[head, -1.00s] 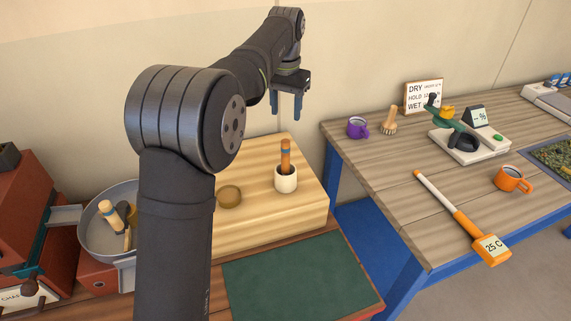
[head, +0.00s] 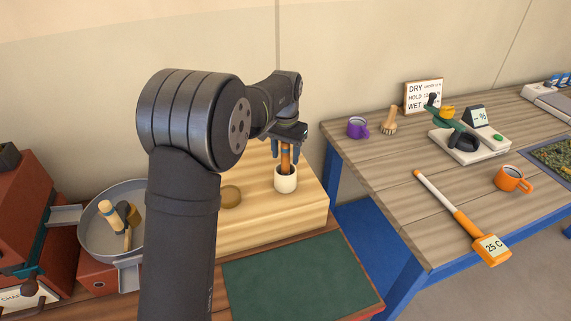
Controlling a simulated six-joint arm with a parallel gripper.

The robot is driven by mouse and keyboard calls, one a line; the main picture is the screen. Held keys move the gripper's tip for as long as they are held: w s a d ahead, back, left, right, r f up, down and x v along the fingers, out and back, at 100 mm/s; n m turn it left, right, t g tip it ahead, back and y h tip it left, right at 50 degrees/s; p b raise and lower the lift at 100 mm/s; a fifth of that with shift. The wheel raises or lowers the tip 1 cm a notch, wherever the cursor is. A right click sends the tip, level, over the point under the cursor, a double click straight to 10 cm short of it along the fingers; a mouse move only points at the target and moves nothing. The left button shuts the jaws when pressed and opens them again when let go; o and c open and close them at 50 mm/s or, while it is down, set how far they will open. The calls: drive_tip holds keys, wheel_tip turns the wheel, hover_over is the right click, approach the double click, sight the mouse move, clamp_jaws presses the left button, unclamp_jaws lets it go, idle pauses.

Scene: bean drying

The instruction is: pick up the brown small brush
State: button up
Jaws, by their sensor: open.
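My gripper (head: 285,153) is open and points down over the cup, with one finger showing on each side of the handle's upper part. I cannot tell whether the fingers touch it. A light wooden brush-like tool (head: 389,121) stands on the right table beside the purple mug.
A grey pan (head: 88,243) with several tools lies left. The right table (head: 400,190) holds a purple mug (head: 357,127), a scale (head: 468,147) and an orange mug (head: 510,179). A green mat (head: 295,280) is clear.

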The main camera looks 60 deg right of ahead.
drive_tip(key=shift+f, duration=0.1)
drive_tip(key=shift+c, duration=0.2)
clamp_jaws()
